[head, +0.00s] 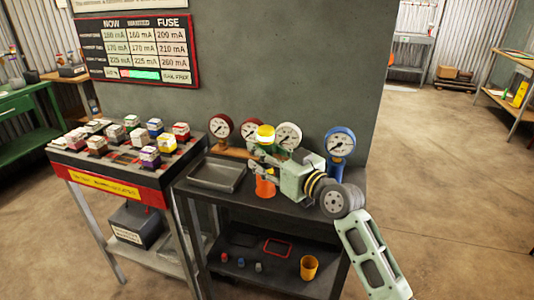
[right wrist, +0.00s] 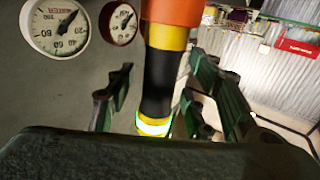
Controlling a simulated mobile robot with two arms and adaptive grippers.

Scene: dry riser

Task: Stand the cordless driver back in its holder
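The cordless driver (head: 265,132) stands upright on the dark cart top, its yellow end up. An orange lower part (head: 265,187) shows beneath it; I cannot tell whether this is its holder or part of the driver. In the right wrist view the driver's black grip (right wrist: 160,82) lies between the fingers, with yellow bands and the orange part (right wrist: 172,10). My right gripper (head: 259,158) reaches in from the right around the driver's middle. Its fingers (right wrist: 155,100) look apart, with a gap at the left finger. My left gripper is out of view.
Pressure gauges stand behind the driver, and a blue gauge (head: 339,143) stands close to my right wrist. A grey tray (head: 217,174) is left on the cart. The lower shelf holds a yellow cup (head: 309,267) and a red-outlined piece (head: 277,247). A relay bench (head: 110,170) adjoins on the left.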

